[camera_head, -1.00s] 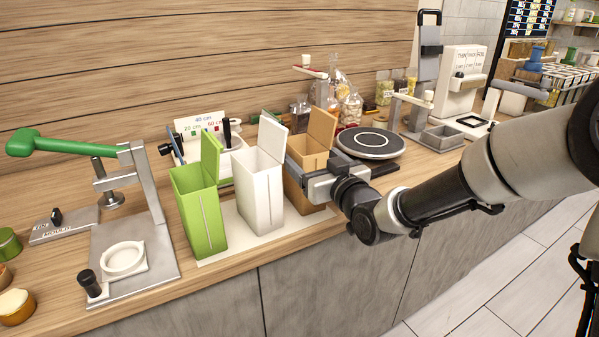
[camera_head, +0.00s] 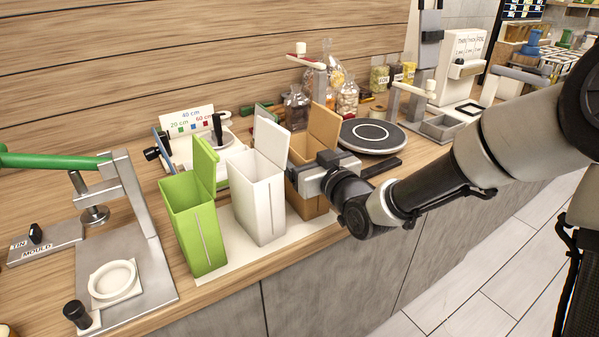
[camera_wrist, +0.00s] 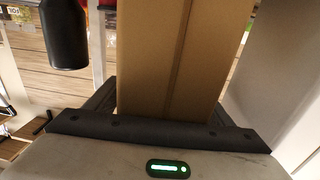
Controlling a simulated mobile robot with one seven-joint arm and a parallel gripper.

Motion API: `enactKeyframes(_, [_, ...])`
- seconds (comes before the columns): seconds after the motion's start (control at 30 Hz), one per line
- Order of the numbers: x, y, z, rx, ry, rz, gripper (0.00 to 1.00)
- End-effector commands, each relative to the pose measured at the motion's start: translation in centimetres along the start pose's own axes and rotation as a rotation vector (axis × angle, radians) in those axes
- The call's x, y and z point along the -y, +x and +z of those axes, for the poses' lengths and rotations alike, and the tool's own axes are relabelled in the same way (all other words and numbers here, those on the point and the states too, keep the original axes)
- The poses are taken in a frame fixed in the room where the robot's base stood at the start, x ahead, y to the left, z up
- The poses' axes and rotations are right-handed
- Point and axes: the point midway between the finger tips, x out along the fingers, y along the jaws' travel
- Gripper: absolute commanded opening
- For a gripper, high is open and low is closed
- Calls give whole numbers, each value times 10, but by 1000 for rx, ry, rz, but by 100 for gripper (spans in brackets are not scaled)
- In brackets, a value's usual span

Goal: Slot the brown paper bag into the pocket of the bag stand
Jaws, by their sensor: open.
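The brown paper bag (camera_head: 306,205) stands upright with its flap raised, on the counter at the right end of a row of bags. My gripper (camera_head: 303,176) is at the bag's upper part and hides some of its front. In the wrist view the brown bag (camera_wrist: 178,50) fills the middle, between the open fingers of my gripper (camera_wrist: 163,108). I cannot tell whether either finger touches it. A grey open-topped square holder (camera_head: 437,133) stands farther right; I cannot tell whether it is the bag stand's pocket.
A white bag (camera_head: 262,205) stands close left of the brown one, and a green bag (camera_head: 192,235) beyond it, on a pale mat (camera_head: 238,278). A round dark turntable (camera_head: 372,137) and jars (camera_head: 297,109) are behind. A press with a green handle (camera_head: 55,161) is at the left.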

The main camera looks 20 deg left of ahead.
Motion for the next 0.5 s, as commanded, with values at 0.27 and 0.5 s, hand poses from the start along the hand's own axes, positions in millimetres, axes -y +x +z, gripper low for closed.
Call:
enactKeyframes(0.27, [0,-1,0,0,0,0,75])
enactKeyframes(0.5, [0,-1,0,0,0,0,38])
